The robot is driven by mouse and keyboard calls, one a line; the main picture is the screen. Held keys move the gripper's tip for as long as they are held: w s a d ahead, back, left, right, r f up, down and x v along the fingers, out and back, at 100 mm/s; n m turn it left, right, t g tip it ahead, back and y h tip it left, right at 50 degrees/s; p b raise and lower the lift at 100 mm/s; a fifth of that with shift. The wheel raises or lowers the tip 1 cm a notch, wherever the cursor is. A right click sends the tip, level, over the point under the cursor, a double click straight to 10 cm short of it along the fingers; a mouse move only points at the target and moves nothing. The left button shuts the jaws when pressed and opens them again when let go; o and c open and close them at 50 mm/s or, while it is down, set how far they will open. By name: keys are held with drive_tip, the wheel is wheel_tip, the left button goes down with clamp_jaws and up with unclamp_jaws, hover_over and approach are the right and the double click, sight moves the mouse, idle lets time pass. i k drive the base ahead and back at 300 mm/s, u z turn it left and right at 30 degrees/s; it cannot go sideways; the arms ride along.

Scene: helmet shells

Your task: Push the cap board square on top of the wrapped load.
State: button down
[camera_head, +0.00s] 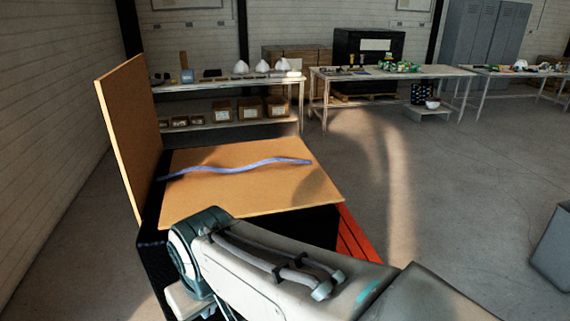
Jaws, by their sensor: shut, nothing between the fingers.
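The cap board (240,198) is a flat tan sheet lying on top of the black-wrapped load (153,262). It looks turned relative to the load: a dark strip of the load shows along its left side, and its right front corner reaches out toward the orange part. A wavy blue-violet strap (235,168) lies across the board. My arm crosses the lower middle in front of the load and hides much of its front side. My gripper is not visible, so I cannot tell whether anything touches the board.
A tall tan panel (130,130) stands upright along the load's left side. An orange slatted part (357,242) is low at the right. A grey bin (553,250) stands at the far right. Tables with helmet shells (262,66) are behind.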

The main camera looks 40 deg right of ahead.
sight(273, 187)
drive_tip(key=z, duration=0.95)
drive_tip(key=i, duration=1)
